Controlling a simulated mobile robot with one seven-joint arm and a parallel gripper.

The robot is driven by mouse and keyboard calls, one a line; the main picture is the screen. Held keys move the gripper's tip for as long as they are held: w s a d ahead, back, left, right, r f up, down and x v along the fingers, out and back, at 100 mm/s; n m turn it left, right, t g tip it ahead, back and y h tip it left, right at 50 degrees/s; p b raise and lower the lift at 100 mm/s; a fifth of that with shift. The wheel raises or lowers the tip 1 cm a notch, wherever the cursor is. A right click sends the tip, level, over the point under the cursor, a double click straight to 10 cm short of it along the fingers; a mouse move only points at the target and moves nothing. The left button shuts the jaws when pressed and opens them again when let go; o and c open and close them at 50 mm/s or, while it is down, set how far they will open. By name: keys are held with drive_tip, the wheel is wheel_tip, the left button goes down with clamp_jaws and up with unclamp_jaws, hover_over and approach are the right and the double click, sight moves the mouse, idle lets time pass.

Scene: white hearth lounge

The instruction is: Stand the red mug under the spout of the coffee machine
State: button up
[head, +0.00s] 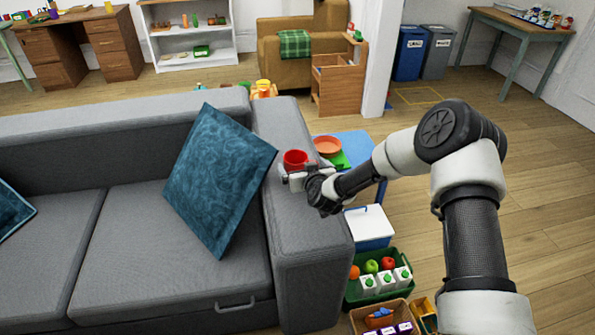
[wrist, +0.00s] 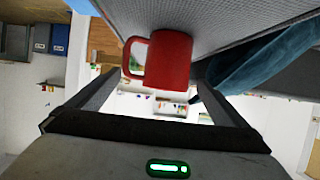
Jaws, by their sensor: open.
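The red mug (head: 295,158) is on the grey sofa's right armrest in the head view. My gripper (head: 298,174) is right at it, reaching in from the right, and partly hides its lower part. In the wrist view, which is turned upside down, the mug (wrist: 168,60) shows between the two fingertips of my open gripper (wrist: 155,85), with its handle to the left. I cannot tell whether either finger touches it. I see no coffee machine or spout in either view.
The grey sofa (head: 130,230) holds a teal cushion (head: 220,175) close to the armrest. A blue table (head: 355,150) with an orange bowl (head: 327,145) stands behind the gripper. A green crate (head: 358,292) of fruit and cartons is on the floor. Open wooden floor (head: 545,200) lies to the right.

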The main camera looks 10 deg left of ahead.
sight(300, 154)
drive_tip(key=b+x, duration=0.1)
drive_tip(key=x, duration=0.3)
drive_tip(key=shift+w+a+f, duration=0.15)
drive_tip(key=shift+w+f, duration=0.05)
drive_tip(key=shift+w, duration=0.1)
drive_tip(key=shift+r, duration=0.1)
drive_tip(key=c, duration=1.2)
drive_tip(key=shift+r, duration=0.5)
drive_tip(key=r, duration=0.1)
drive_tip(key=r+p, duration=0.1)
drive_tip(key=shift+s+r, duration=0.3)
drive_tip(key=s+d+p, duration=0.1)
drive_tip(key=s+d, duration=0.3)
drive_tip(key=s, duration=0.4)
drive_tip(key=s+d+p, duration=0.1)
drive_tip(key=s+d, duration=0.3)
drive_tip(key=s, duration=0.3)
drive_tip(key=s+d+r+m+h, duration=0.1)
drive_tip(key=d+r, duration=0.4)
drive_tip(key=d, duration=0.8)
drive_tip(key=s+d+r+m+t+h, duration=0.1)
drive_tip(key=d+r+m+h, duration=0.3)
drive_tip(key=d, duration=0.9)
drive_tip(key=shift+s+r+h, duration=0.5)
drive_tip(key=shift+s+h, duration=0.1)
drive_tip(key=r+p, duration=1.9)
drive_tip(key=p, duration=0.1)
drive_tip(key=shift+a+r, duration=0.25)
drive_tip(key=shift+r, duration=0.05)
